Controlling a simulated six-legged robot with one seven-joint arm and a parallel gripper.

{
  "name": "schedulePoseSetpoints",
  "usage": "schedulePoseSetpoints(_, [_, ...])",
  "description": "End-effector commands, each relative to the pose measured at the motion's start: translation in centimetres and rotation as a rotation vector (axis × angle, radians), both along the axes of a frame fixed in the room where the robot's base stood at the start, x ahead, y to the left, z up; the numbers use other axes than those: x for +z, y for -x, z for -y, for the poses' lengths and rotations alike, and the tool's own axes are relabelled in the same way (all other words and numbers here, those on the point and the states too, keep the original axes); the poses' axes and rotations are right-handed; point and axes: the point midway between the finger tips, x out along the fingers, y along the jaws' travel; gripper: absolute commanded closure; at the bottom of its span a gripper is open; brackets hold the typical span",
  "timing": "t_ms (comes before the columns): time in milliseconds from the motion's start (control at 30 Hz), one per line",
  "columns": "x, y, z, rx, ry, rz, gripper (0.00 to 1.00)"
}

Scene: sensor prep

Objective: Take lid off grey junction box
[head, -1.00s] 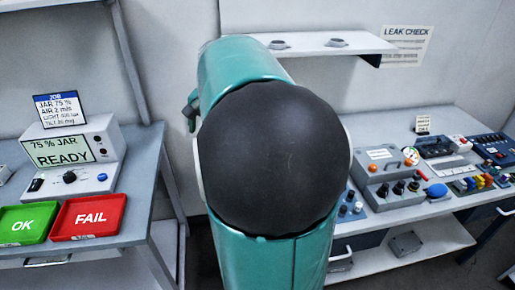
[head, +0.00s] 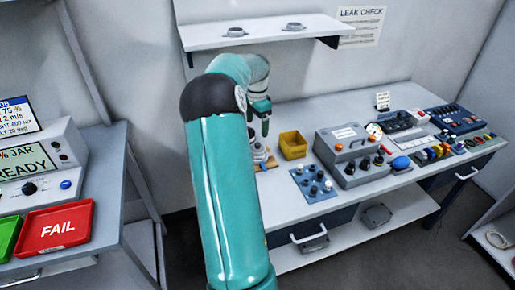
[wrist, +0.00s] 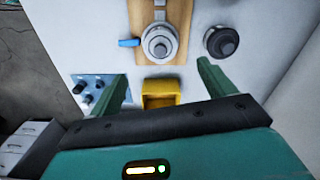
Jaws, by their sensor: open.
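Two small grey boxes lie on the shelf under the bench in the head view, one at the right (head: 377,215) and one further left (head: 314,243). They look like junction boxes, but I cannot tell which one the task means or see a lid clearly. My gripper (head: 262,112) is over the left end of the bench, far above both boxes. In the wrist view my gripper (wrist: 162,70) is open and empty, its green fingers spread above the benchtop. No grey junction box is identifiable in the wrist view.
A yellow bin (head: 293,145), a blue knob panel (head: 314,183) and a grey control box (head: 350,152) stand on the bench. The wrist view shows a round fitting on a wooden board (wrist: 175,62) and a dark round part (wrist: 221,42). A wall shelf (head: 265,33) hangs above.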

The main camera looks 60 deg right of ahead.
Motion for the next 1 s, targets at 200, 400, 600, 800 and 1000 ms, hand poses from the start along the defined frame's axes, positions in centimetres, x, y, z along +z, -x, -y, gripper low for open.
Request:
schedulePoseSetpoints(200, [-3.6, 0.0, -0.1, -0.001, -0.001, 0.001, 0.18])
schedulePoseSetpoints(400, [-4.9, 0.0, 0.0, 0.001, -0.001, 0.0, 0.18])
schedulePoseSetpoints(600, [-7.8, 0.2, 0.2, 0.001, -0.003, -0.001, 0.18])
schedulePoseSetpoints(800, [-9.4, 0.1, 0.2, 0.001, -0.001, 0.001, 0.18])
schedulePoseSetpoints(1000, [-9.4, 0.1, 0.2, 0.001, 0.001, 0.001, 0.26])
